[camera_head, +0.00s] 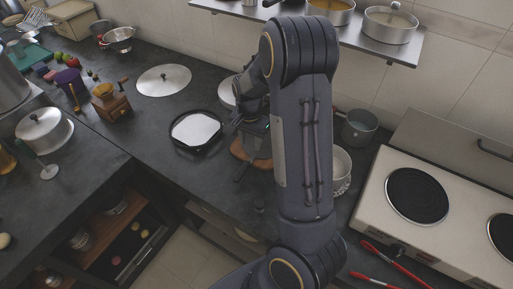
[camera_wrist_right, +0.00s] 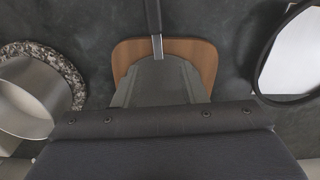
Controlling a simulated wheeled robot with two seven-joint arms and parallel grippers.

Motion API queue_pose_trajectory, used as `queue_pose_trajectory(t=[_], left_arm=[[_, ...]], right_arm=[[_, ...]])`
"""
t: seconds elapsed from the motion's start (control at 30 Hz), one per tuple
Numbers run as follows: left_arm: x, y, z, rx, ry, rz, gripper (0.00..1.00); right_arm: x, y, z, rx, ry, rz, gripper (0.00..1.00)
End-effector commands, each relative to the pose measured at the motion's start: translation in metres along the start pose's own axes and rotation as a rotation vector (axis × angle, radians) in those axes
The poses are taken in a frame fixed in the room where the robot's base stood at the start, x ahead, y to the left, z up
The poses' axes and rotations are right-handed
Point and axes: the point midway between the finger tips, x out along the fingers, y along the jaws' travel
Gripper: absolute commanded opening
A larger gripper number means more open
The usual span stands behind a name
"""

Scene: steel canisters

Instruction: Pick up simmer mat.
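A flat grey piece (camera_wrist_right: 160,85) with a metal shank and black handle (camera_wrist_right: 153,15) lies over a wooden board in the right wrist view. It looks like the simmer mat, but its near part is hidden behind my gripper's dark body. In the head view its dark handle (camera_head: 240,173) seems to stick out toward the counter's front edge. My left gripper is not in view.
The wooden board (camera_wrist_right: 207,62) lies between a black-rimmed pan (camera_head: 182,144) and a pale pot (camera_head: 342,170). A round lid (camera_head: 164,80) lies farther back. A white stove (camera_head: 380,215) stands at right. A shelf (camera_head: 375,37) with pots hangs above.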

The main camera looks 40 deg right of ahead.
Motion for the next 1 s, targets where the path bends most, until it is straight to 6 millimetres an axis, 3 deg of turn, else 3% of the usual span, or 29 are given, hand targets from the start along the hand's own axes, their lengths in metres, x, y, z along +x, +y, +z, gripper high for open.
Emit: queue_pose_trajectory(t=[0.5, 0.8, 1.0], left_arm=[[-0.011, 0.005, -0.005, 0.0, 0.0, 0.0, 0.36], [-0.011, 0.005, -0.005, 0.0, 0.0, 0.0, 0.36], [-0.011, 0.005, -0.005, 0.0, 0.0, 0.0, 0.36]], right_arm=[[0.066, 0.004, -0.005, -0.001, -0.003, 0.003, 0.38], [0.072, 0.003, -0.005, -0.002, -0.001, -0.001, 0.38], [0.072, 0.003, -0.005, -0.002, -0.001, -0.001, 0.13]])
